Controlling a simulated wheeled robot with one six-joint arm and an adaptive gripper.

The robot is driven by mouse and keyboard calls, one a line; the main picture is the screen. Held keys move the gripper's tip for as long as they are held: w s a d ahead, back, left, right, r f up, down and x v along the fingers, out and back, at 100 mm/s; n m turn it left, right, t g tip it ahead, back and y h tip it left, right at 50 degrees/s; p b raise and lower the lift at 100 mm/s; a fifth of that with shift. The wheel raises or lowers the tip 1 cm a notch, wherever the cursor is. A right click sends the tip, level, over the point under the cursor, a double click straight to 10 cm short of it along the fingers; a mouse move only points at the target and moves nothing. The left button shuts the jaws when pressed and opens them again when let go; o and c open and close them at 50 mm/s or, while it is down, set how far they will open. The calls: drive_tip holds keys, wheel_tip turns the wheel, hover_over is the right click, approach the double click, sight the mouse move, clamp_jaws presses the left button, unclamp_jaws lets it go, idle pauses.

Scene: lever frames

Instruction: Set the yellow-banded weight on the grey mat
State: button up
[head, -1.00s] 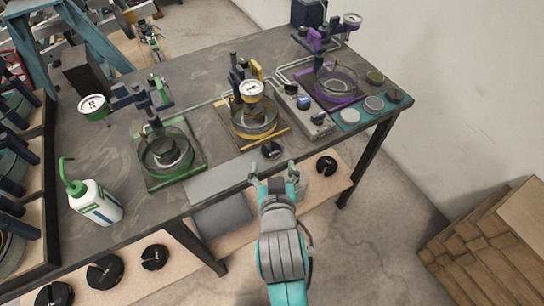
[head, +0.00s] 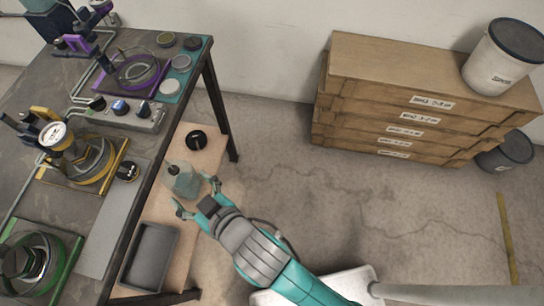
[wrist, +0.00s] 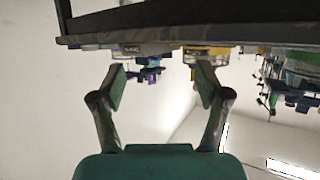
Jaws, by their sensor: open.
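The grey mat (head: 104,232) is a flat strip along the front edge of the workbench. A small dark weight (head: 128,171) stands upright at its far end, close to the yellow-framed station; its band colour is too small to make out. My gripper (head: 196,196) is open and empty in the head view, off the bench's front edge to the right of the mat and weight, and apart from both. In the wrist view my open fingers (wrist: 160,90) have nothing between them, with the bench edge (wrist: 200,35) across the top.
A yellow station (head: 88,160), a green station (head: 35,268) and a purple station (head: 132,72) stand on the bench. Wooden drawers (head: 400,95) stand right; floor between is clear.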

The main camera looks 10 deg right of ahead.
drive_tip(key=s+d+f+m+t+h, duration=0.1)
drive_tip(key=s+d+f+m+h, duration=0.2)
drive_tip(key=d, duration=0.6)
drive_tip(key=s+d+f+t, duration=0.1)
drive_tip(key=s+d+f, duration=0.25)
drive_tip(key=d, duration=0.65)
drive_tip(key=s+d+r+m+t+h, duration=0.1)
drive_tip(key=s+d+m+h, duration=0.1)
drive_tip(key=s+d, duration=0.3)
drive_tip(key=s+d+r+m+t+h, duration=0.1)
drive_tip(key=s+d+m+h, duration=0.1)
drive_tip(key=s+d, duration=0.4)
drive_tip(key=s+h, duration=0.1)
drive_tip(key=s, duration=0.4)
drive_tip(key=shift+d+m, duration=0.3)
